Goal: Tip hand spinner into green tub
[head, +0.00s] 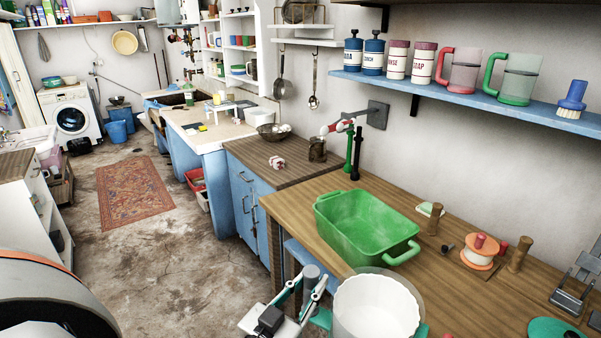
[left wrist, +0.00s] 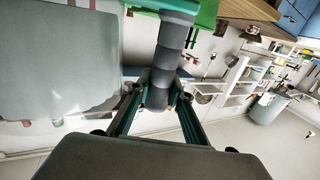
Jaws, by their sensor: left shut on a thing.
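The green tub (head: 365,222) stands on the wooden counter with its open top up, and its inside looks empty. The hand spinner (head: 376,306) is a white drum with a clear outer rim and teal brackets. It is in front of the tub, low in the head view, and looks about upright with its mouth up. My left gripper (head: 306,287) is shut on its grey handle, at the drum's left. In the left wrist view the ribbed handle (left wrist: 160,80) runs between the fingers, and the pale drum (left wrist: 60,65) fills the left. My right gripper is out of view.
On the counter (head: 455,262), right of the tub, stand an orange-and-white spool (head: 480,252), wooden pegs (head: 434,219) and a small dish (head: 430,209). A blue shelf (head: 470,97) with mugs and tins hangs above.

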